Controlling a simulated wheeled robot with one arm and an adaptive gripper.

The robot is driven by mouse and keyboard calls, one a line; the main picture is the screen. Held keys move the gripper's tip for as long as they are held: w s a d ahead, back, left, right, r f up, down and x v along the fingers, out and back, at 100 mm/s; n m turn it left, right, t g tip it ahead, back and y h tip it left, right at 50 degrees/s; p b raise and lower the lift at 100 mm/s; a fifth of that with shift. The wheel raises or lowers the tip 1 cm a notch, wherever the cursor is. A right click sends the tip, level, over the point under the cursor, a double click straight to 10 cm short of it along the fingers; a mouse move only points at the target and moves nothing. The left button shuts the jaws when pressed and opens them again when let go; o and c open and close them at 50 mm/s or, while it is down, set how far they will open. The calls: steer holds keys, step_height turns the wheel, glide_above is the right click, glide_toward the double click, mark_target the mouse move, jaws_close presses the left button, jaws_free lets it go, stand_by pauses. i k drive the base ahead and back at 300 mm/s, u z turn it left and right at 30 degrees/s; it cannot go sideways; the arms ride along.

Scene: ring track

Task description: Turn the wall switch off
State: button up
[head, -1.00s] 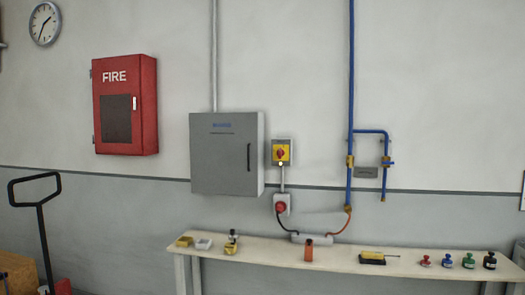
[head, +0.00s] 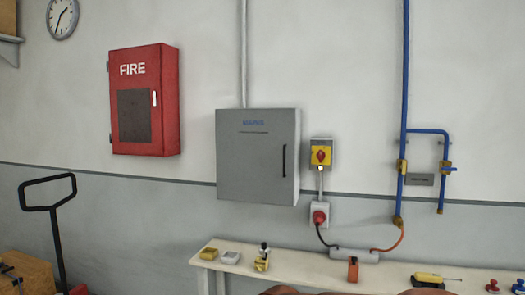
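The wall switch (head: 321,155) is a grey box with a yellow plate and a red rotary knob, mounted on the wall just right of the grey mains cabinet. The knob looks upright, though it is small in the view. A small lit yellowish lamp (head: 320,168) shows at the lower edge of the plate. My gripper is not in view, so its distance from the switch cannot be seen.
A bench (head: 225,268) stands along the wall below the switch, with small items on it. A red plug socket (head: 319,215) sits under the switch. The mains cabinet (head: 258,160), red fire cabinet (head: 145,100) and blue pipes (head: 404,110) flank it. A pallet-truck handle (head: 50,210) stands at left.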

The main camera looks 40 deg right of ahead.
mark_target(320, 155)
steer(key=i, duration=1.1)
steer(key=z, duration=1.05)
steer(key=i, duration=0.85)
steer(key=z, duration=0.7)
